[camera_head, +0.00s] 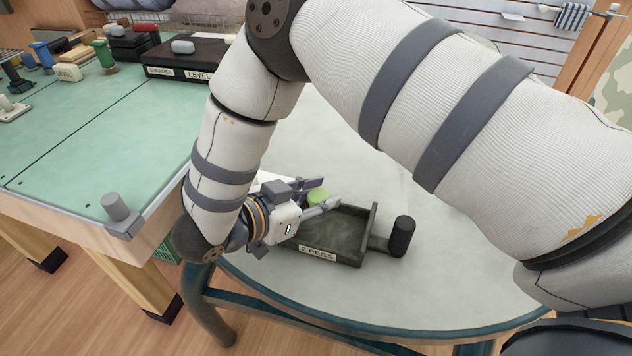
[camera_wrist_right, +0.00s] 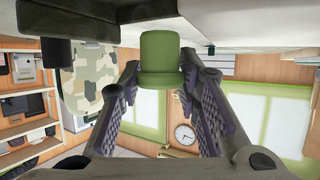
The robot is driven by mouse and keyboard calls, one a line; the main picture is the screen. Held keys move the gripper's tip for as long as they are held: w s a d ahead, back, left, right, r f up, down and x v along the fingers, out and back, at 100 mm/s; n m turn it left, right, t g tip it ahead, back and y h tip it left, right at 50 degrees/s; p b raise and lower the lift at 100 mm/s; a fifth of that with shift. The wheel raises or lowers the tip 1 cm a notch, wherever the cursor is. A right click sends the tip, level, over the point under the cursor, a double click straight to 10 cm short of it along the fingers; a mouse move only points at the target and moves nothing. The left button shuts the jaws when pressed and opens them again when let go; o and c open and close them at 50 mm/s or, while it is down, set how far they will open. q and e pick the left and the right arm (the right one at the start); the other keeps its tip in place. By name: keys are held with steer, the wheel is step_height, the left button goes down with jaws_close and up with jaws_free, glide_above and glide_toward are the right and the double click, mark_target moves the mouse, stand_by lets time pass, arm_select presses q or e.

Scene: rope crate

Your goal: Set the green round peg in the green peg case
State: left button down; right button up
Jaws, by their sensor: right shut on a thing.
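In the wrist view the peg (camera_wrist_right: 160,52) is a green cylinder with a wider band, held between the fingertips. A dark grey-green open tray labelled "2 PEGS" (camera_head: 318,254) lies on the round table, just right of and under the gripper. I cannot tell whether the peg touches it. The gripper and its wrist hide the tray's left part. My left gripper is out of view.
A black upright cylinder (camera_head: 402,236) is joined to the tray's right side. The round table (camera_head: 455,280) is clear to the right. A green-topped workbench (camera_head: 110,145) with a grey corner post (camera_head: 116,208) stands at the left. My right arm covers much of the view.

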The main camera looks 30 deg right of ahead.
steer(key=shift+f, duration=0.45)
stand_by(0.6)
steer(key=o, duration=1)
steer(key=shift+a, duration=0.1)
steer(key=v, duration=1.2)
steer(key=shift+s, duration=0.1)
